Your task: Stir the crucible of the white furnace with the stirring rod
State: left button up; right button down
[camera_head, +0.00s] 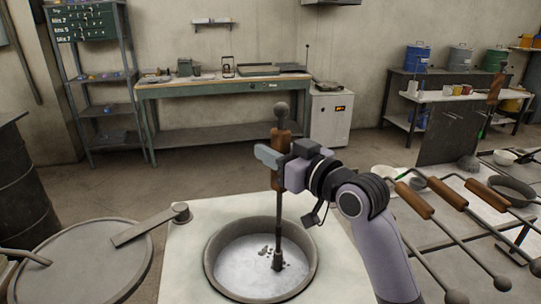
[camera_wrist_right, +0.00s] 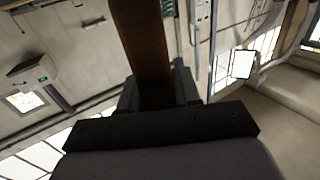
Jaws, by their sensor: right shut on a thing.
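The white furnace (camera_head: 190,270) is at the bottom middle of the head view. Its round crucible (camera_head: 212,262) is open and holds a pale silvery melt (camera_head: 245,275) with dark specks near the rod. My right gripper (camera_head: 277,160) is shut on the brown wooden grip of the stirring rod (camera_head: 279,215). The rod stands nearly upright, its dark lower end in the crucible, at the melt, right of centre. The brown grip (camera_wrist_right: 145,45) also shows in the right wrist view, between the dark fingers. My left gripper is not in view.
The furnace's round lid (camera_head: 85,265) is swung aside at the left on its arm (camera_head: 145,228). A dark drum (camera_head: 25,190) stands at far left. Several wooden-handled tools (camera_head: 447,193) lie on the rack table at right, close to my right arm. Workbenches stand along the back wall.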

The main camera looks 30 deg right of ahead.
jog(key=shift+w+d+r, duration=0.15)
jog(key=shift+w+d, duration=0.3)
jog(key=shift+w, duration=0.35)
jog(key=w+a, duration=0.4)
jog(key=a, duration=0.2)
jog(key=shift+w+a, duration=0.25)
jog(key=shift+a, duration=0.05)
dwell(0.3)
